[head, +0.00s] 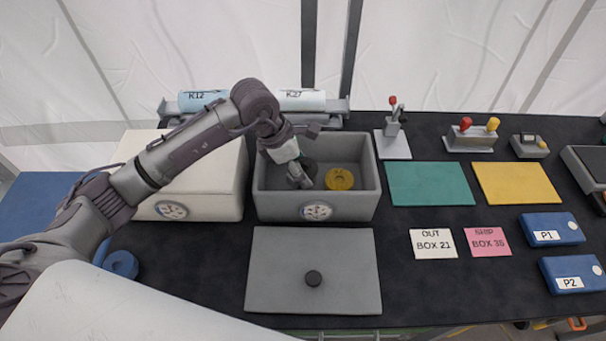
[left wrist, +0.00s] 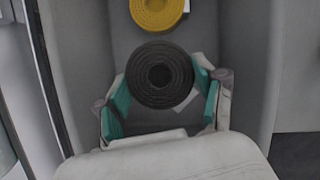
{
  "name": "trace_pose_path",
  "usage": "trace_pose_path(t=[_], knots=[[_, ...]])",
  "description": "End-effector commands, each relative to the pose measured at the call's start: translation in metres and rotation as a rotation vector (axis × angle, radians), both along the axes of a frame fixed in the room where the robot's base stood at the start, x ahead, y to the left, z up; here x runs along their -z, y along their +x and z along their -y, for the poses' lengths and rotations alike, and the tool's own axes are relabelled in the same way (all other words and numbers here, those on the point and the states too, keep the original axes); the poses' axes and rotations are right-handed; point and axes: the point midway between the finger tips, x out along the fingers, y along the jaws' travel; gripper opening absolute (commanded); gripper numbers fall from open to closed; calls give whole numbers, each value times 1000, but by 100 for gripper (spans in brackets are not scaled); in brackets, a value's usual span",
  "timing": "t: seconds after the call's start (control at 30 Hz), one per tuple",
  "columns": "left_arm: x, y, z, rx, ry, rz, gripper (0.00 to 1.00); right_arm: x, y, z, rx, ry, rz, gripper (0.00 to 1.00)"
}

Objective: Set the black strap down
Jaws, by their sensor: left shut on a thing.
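The black strap (left wrist: 162,96) is a coiled roll seen end-on in the left wrist view. My left gripper (left wrist: 161,84) has its teal-padded fingers on either side of the roll and is shut on it. In the head view my left gripper (head: 302,176) reaches down inside the open grey box (head: 278,208), in its left part, and mostly hides the strap. Whether the strap touches the box floor I cannot tell. A yellow strap roll (head: 339,179) lies in the box to the right; it also shows in the left wrist view (left wrist: 157,12). My right gripper is not in view.
A grey lid (head: 315,285) with a dark knob lies in front of the box. A closed white box (head: 200,175) stands close on the left. A green mat (head: 430,184) and a yellow mat (head: 517,183) lie bare to the right. A blue roll (head: 122,264) sits at the left.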

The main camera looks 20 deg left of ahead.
Motion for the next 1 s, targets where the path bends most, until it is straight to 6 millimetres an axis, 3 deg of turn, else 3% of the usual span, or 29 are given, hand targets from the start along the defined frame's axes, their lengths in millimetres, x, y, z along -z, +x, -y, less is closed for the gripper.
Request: trace_pose_path(t=[0.37, 0.7, 0.73, 0.87, 1.0], knots=[[39, 0, 0, -1, -1, -1, 25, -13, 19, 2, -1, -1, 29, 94], [45, 0, 0, 0, -1, 3, 25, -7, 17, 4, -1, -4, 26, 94], [44, 0, 0, 1, 0, 2, 72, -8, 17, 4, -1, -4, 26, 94], [43, 0, 0, 1, 0, 2, 94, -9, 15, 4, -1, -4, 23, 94], [43, 0, 0, 1, 0, 2, 94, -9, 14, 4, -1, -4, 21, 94]])
